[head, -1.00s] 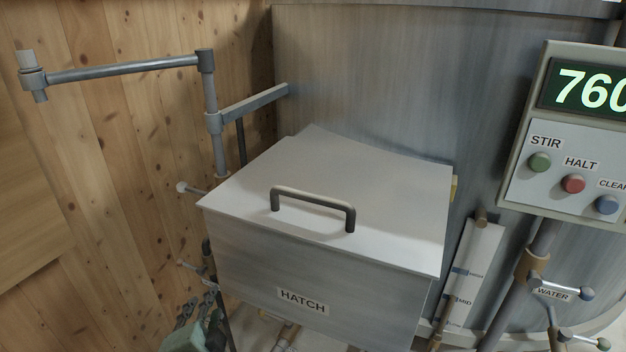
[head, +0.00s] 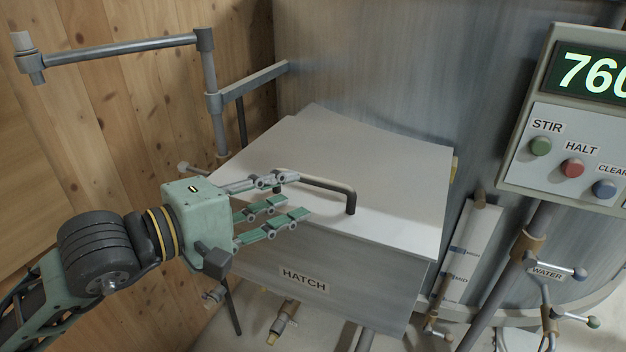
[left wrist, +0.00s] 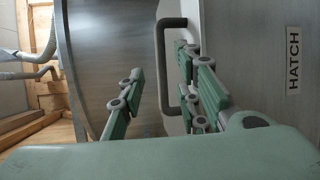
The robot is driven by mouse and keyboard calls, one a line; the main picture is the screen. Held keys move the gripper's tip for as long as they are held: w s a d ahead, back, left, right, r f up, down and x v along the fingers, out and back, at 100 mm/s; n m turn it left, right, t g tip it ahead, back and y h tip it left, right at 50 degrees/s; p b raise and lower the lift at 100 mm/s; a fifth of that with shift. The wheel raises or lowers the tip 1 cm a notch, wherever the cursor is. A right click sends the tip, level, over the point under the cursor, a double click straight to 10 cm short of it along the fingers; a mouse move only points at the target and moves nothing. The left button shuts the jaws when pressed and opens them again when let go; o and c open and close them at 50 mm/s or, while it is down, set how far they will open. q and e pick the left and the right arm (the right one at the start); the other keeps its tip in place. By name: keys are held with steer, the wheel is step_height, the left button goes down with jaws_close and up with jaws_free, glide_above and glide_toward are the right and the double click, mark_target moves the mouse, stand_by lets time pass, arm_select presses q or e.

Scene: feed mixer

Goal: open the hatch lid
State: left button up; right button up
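The hatch lid (head: 390,165) is a flat pale grey metal cover lying shut on the box marked HATCH (head: 330,268). Its dark bar handle (head: 330,184) stands on the lid near the front edge. My left gripper (head: 285,196) is open at the handle's left end, with one finger at the far side and two at the near side in the head view. In the left wrist view the handle (left wrist: 166,65) lies between the spread fingers. I cannot tell whether any finger touches it. My right gripper is not in view.
A control panel (head: 570,150) with STIR, HALT and CLEAR buttons and a lit display is at the right. A jointed pipe arm (head: 120,47) stands at the left by the wooden wall (head: 110,110). The mixer's tank wall (head: 390,60) rises behind the lid. A WATER valve (head: 555,272) is at lower right.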

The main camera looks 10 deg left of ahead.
mark_target(310, 183)
arm_select(q)
steer(key=shift+y, duration=0.3)
steer(key=p+x, duration=0.1)
steer(key=x, duration=0.1)
steer(key=p+x, duration=0.1)
steer(key=x, duration=0.1)
steer(key=p+x, duration=0.2)
steer(key=x, duration=0.1)
steer(key=shift+w+a+r, duration=0.15)
steer(key=shift+w+a, duration=0.2)
steer(key=shift+a, duration=0.05)
steer(key=shift+w+d+f, duration=0.25)
steer(key=shift+w+d, duration=0.05)
steer(key=shift+c, duration=0.3)
jaws_close()
